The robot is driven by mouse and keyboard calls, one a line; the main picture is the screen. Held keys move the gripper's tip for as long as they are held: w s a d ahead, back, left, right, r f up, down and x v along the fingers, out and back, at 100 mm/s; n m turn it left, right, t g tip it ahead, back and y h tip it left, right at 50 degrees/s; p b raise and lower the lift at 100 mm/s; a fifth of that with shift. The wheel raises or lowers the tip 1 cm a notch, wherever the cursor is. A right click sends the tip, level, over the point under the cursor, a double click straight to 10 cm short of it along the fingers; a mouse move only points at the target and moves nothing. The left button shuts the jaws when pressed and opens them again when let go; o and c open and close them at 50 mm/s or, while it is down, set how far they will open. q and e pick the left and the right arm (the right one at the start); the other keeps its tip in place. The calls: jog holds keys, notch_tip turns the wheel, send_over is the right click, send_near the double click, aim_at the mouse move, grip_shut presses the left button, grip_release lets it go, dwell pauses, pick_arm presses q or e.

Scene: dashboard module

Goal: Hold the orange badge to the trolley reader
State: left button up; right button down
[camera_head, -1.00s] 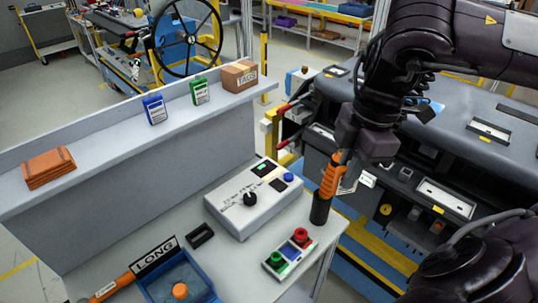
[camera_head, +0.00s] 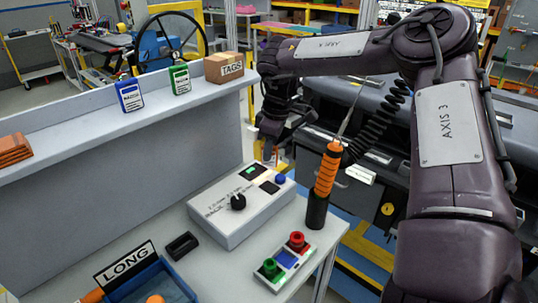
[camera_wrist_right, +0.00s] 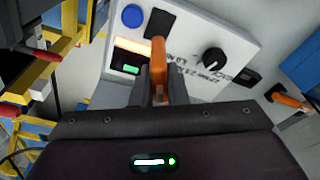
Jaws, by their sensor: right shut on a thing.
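My right gripper (camera_head: 271,150) is above the far edge of the grey-white box on the bench. In the right wrist view the gripper (camera_wrist_right: 158,92) is shut on the orange badge (camera_wrist_right: 158,62), seen nearly edge-on. In the head view fingers and arm mostly hide the badge. The grey-white box (camera_head: 225,212) has a black knob, a green display, dark square pads and a blue button. One dark pad (camera_wrist_right: 160,22) lies just beyond the badge's tip; I cannot tell whether they touch. No part is labelled as the trolley reader. My left gripper is not in view.
An orange-handled tool (camera_head: 328,170) stands in a black holder right of the box. A button panel (camera_head: 286,257) and a blue tray (camera_head: 150,285) are nearer. The back ledge bears a blue card (camera_head: 130,95), a green card (camera_head: 180,79) and a carton (camera_head: 222,67).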

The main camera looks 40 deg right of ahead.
aim_at(269, 165)
jog(key=shift+f, duration=0.1)
dwell(0.4)
jog(key=shift+f+b, duration=2.7)
jog(key=shift+f, duration=0.35)
jog(key=shift+r+p, duration=1.95)
jog(key=shift+r, duration=1.15)
jog(key=shift+f, duration=0.1)
